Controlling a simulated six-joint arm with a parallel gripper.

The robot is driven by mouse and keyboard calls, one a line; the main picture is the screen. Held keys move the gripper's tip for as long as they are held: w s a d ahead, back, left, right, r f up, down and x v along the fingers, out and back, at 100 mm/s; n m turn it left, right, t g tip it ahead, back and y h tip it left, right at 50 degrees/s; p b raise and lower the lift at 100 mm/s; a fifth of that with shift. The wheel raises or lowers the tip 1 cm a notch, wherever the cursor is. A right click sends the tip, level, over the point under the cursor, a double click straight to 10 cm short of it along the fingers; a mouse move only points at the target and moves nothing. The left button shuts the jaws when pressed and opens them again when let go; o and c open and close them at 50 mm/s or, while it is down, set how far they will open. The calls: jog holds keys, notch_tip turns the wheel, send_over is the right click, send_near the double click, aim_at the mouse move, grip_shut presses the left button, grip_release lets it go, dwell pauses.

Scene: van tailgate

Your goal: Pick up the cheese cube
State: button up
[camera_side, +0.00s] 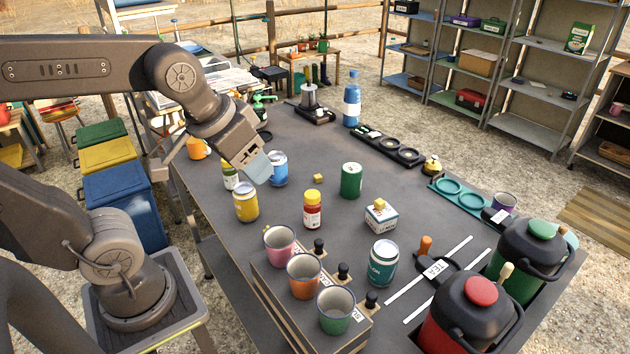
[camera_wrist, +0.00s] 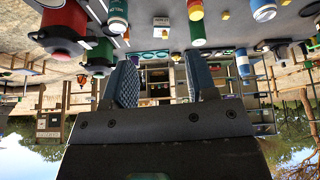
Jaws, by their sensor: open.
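A small yellow cube, which looks like the cheese cube (camera_side: 318,178), sits on the grey table between the blue-and-white can and the dark green can. It also shows in the wrist view (camera_wrist: 225,15), near the top, right of centre. My gripper (camera_side: 258,168) is above the table, to the left of the cube and apart from it, close over the blue-and-white can (camera_side: 279,170). In the wrist view the two fingers (camera_wrist: 160,82) stand apart with nothing between them. A second small yellowish piece (camera_side: 379,203) is on top of a white box.
A dark green can (camera_side: 351,180), a red-and-yellow bottle (camera_side: 312,210), a yellow can (camera_side: 246,202) and the white box (camera_side: 381,218) stand around the cube. Three cups, including an orange one (camera_side: 304,275), stand on a front rack. Large red and green jugs (camera_side: 470,310) are at the right.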

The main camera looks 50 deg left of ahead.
jog(key=w+a+r+n+g, duration=0.1)
jog(key=w+a+n, duration=0.2)
jog(key=w, duration=0.3)
jog(key=w+a+r+n+g, duration=0.1)
jog(key=w+a+n, duration=0.1)
jog(key=w, duration=0.5)
jog(key=n+g, duration=0.3)
jog(key=n, duration=0.7)
send_over(319, 177)
jog(key=f, duration=2.4)
jog(key=shift+w+d+f, duration=0.15)
jog(key=shift+d+f, duration=0.05)
jog(key=shift+f, duration=0.1)
jog(key=shift+s+a+f, duration=0.1)
jog(key=shift+a+f, duration=0.05)
jog(key=shift+f, duration=1.4)
jog(key=shift+s+a+f, duration=0.1)
jog(key=shift+f, duration=1.45)
grip_shut()
